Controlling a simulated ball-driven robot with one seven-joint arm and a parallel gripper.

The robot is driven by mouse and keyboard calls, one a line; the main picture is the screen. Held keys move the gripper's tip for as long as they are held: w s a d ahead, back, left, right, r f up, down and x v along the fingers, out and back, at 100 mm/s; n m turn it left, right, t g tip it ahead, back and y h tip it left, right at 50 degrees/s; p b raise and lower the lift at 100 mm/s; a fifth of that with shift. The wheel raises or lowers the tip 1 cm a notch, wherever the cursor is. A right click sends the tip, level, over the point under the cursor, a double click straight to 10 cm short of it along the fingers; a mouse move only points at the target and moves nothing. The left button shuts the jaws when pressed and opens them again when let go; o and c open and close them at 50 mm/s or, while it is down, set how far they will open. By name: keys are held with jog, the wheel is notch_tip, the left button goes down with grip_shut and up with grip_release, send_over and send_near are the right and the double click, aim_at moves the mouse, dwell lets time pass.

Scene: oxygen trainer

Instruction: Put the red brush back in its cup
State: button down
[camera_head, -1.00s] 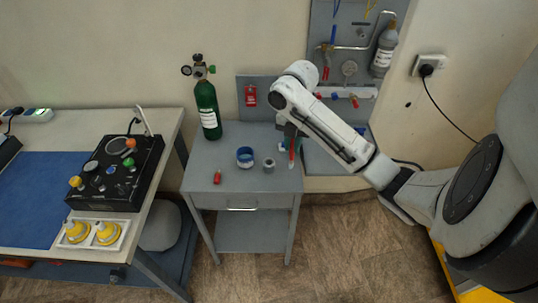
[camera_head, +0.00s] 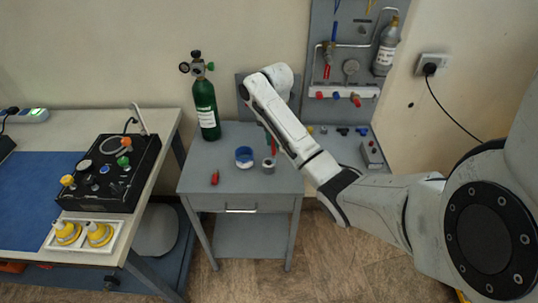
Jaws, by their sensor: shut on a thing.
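The red brush (camera_head: 273,147) is a thin red upright thing below the end of my arm, partly hidden by the arm. My gripper (camera_head: 269,138) is shut on it; the fingers are small and mostly covered by the arm. The small grey cup (camera_head: 268,166) stands on the grey side table (camera_head: 243,190). The brush's lower end shows just above or at the cup's opening; I cannot tell whether it is inside.
A blue and white round container (camera_head: 244,157) stands left of the grey cup. A small red item (camera_head: 215,178) lies nearer the front left. A green gas cylinder (camera_head: 206,108) stands at the back left. The table's front is clear.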

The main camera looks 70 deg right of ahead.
notch_tip(320, 180, down, 6)
jog(key=w+d+p, duration=0.1)
jog(key=w, duration=0.1)
jog(key=shift+w+d, duration=0.15)
jog(key=c, duration=1.1)
grip_release()
jog(key=shift+f, duration=0.1)
jog(key=shift+r+p, duration=1.1)
jog(key=shift+r, duration=4.95)
